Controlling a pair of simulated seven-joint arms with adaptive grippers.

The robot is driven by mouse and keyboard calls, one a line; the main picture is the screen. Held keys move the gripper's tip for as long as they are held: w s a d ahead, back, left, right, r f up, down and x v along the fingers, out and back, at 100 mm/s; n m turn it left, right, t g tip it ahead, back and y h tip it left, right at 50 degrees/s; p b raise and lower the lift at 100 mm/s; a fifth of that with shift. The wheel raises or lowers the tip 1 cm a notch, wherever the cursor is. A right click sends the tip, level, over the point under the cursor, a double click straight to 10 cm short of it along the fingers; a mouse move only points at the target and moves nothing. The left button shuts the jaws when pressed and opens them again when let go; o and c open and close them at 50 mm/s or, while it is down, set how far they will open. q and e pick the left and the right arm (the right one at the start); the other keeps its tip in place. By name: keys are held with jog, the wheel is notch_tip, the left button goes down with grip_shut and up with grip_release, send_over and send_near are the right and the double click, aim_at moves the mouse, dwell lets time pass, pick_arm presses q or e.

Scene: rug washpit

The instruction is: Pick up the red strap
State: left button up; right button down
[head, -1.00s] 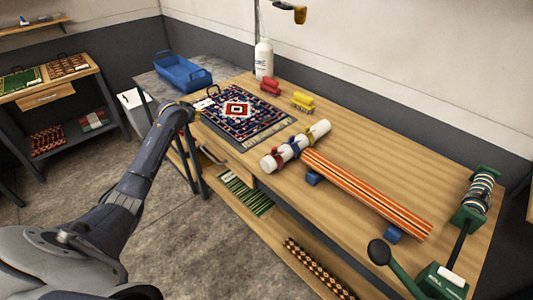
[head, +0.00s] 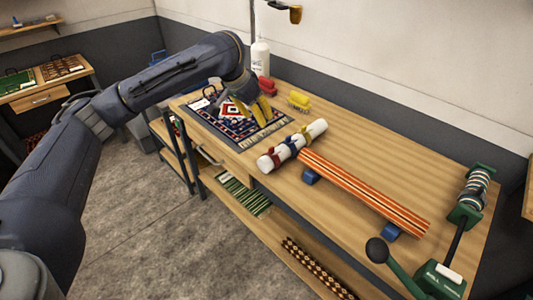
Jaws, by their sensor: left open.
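A white roll (head: 317,130) lies on the wooden table, with several coloured bands around it. The red strap (head: 278,157) appears to be the band near its front left end; a blue band (head: 291,145) and a yellow one (head: 306,136) sit farther along. The straps are small here, so their buckles are hard to tell. My left gripper (head: 253,111) is open and empty, its yellow fingers pointing down over the patterned rug (head: 229,128). It is behind and left of the roll, apart from it. My right gripper is out of view.
Red (head: 266,87) and yellow (head: 298,100) objects and a white bottle (head: 260,58) stand at the back. An orange striped strip (head: 365,190) rests on blue blocks right of the roll. A green lever device (head: 438,281) is at the front right.

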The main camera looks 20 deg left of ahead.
aim_at(271, 148)
pick_arm(q)
jog(key=shift+g, duration=0.4)
jog(key=x, duration=1.1)
jog(key=s+x, duration=0.1)
jog(key=x, duration=0.5)
jog(key=shift+s+a+f, duration=0.1)
jog(key=shift+f, duration=0.25)
grip_shut()
